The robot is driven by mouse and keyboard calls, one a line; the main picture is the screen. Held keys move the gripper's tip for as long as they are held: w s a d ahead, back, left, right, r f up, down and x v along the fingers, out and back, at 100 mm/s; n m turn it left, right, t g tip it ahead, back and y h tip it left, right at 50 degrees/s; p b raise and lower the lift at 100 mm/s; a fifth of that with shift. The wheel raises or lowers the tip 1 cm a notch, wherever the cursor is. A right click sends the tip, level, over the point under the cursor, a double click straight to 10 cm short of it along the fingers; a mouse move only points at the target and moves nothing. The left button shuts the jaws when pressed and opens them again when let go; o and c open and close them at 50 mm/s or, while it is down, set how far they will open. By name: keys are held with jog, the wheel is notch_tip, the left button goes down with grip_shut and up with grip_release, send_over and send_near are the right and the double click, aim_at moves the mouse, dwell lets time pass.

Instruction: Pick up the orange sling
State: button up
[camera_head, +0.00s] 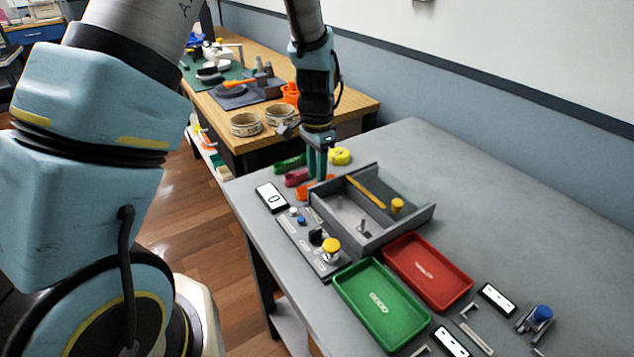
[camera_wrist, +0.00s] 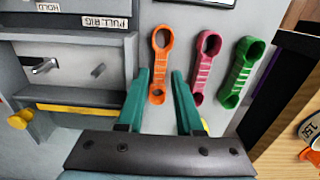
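The orange sling (camera_wrist: 158,72), a flat strap with a loop at each end, lies on the grey table in the wrist view. It also shows, partly hidden, just below my gripper in the head view (camera_head: 303,191). My gripper (camera_wrist: 162,72) has its two green fingers spread apart, with nothing held. In the wrist view the fingers frame the sling's lower half, one on each side with gaps. In the head view my gripper (camera_head: 317,172) points down over the sling, beside the grey tray. I cannot tell how far the fingertips are above the table.
A pink sling (camera_wrist: 205,65) and a green sling (camera_wrist: 240,72) lie close to the right in the wrist view. The grey walled tray (camera_head: 405,232) borders the other side. Red (camera_head: 455,290) and green (camera_head: 385,340) bins stand nearer.

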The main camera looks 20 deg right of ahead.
jog(key=shift+f, duration=0.9)
grip_shut()
